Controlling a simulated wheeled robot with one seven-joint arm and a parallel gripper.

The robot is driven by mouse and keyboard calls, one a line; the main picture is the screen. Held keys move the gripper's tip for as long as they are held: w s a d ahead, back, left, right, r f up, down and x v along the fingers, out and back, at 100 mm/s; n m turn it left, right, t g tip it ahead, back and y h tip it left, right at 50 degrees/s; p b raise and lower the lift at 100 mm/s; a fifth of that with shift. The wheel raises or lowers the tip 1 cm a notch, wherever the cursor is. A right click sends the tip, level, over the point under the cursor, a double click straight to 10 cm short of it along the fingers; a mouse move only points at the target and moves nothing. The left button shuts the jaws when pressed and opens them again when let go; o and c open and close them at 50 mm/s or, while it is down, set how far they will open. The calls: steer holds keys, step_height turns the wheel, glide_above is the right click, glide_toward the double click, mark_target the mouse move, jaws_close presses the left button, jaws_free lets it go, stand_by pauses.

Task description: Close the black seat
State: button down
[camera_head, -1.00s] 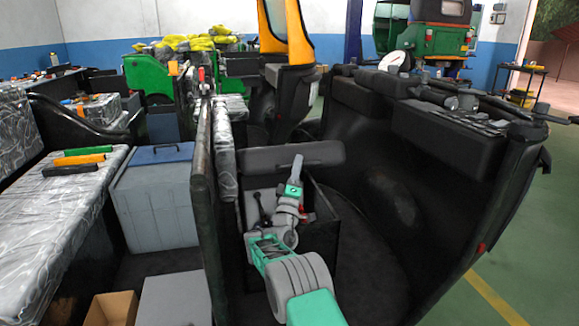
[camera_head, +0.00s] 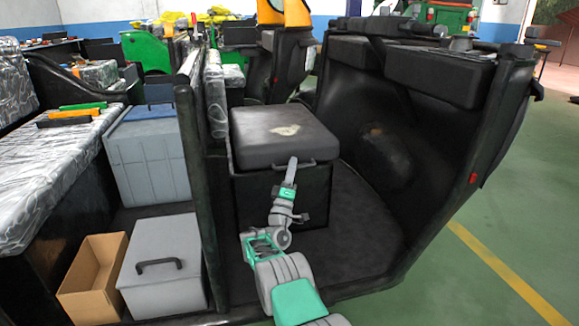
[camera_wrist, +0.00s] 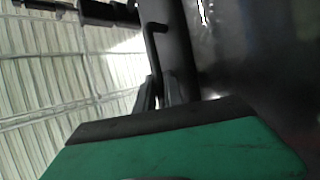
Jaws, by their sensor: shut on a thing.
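The black seat (camera_head: 262,128) lies flat on top of its black box (camera_head: 253,200) in the head view, with a pale worn patch on its upper face. Any thin gap between seat and box is too small to tell. My gripper (camera_head: 292,163) is at the front edge of the seat, shut on the seat's dark handle (camera_head: 309,163). The bent handle also shows in the wrist view (camera_wrist: 154,48), running to my gripper's fingers (camera_wrist: 157,92). The inside of the box is hidden under the seat.
A dark upright panel (camera_head: 196,190) stands left of the box. Beyond it are a grey lidded box (camera_head: 165,285), an open cardboard box (camera_head: 92,265) and a blue-grey cooler (camera_head: 148,165). The dark vehicle shell (camera_head: 440,190) curves round on the right. Green floor lies outside.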

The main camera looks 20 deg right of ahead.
steer(key=shift+f+y, duration=0.3)
steer(key=shift+f, duration=0.65)
steer(key=c, duration=1.8)
jaws_free()
steer(key=shift+o, duration=0.3)
steer(key=shift+s+a+r, duration=0.1)
steer(key=shift+a, duration=0.05)
steer(key=v, duration=0.7)
steer(key=shift+s+a+r, duration=0.2)
steer(key=shift+s, duration=0.05)
steer(key=shift+d, duration=0.1)
